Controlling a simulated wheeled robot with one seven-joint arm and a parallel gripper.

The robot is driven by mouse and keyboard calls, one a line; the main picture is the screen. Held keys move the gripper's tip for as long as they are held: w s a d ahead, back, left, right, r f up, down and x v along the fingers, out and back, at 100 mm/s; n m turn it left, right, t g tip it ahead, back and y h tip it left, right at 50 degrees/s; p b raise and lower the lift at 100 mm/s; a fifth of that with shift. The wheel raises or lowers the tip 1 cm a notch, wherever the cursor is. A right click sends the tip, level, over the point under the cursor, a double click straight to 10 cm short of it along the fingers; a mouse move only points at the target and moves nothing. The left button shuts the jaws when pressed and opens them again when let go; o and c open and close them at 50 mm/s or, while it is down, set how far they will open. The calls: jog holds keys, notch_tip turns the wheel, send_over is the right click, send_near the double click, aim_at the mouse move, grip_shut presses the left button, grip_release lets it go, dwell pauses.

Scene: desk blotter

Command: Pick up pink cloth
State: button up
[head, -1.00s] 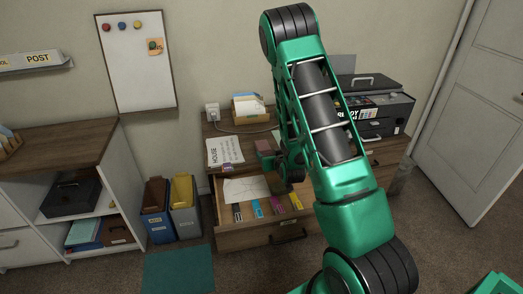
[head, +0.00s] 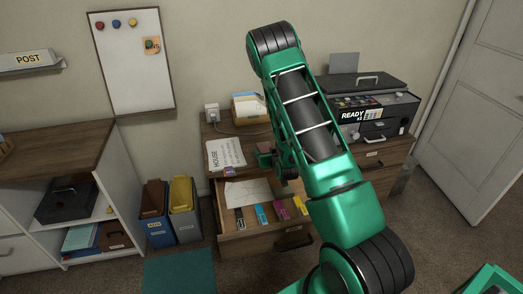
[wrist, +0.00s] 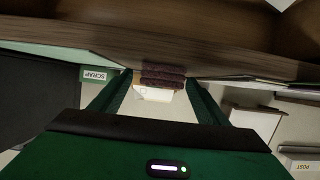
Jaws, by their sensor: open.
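The pink cloth (wrist: 162,74) shows in the wrist view as a small folded, dark reddish stack at the edge of the wooden desk top. My gripper (wrist: 160,88) is open, with one green finger on each side of the cloth. I cannot tell whether either finger touches it. In the head view my gripper (head: 265,158) is low over the desk's left part, above the open drawer, and the cloth is mostly hidden behind it.
The desk's open drawer (head: 260,242) holds a paper and several coloured cartridges. A printed sheet (head: 225,153) and a card box (head: 249,108) stand left of my gripper. A printer (head: 375,115) sits at the right. Two bins (head: 183,205) stand on the floor at left.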

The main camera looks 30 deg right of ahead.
jog(key=shift+w+f, duration=0.25)
jog(key=shift+w, duration=0.2)
jog(key=shift+w+a, duration=0.15)
jog(key=shift+w, duration=0.05)
jog(key=c, duration=1.1)
jog(key=shift+r, duration=0.1)
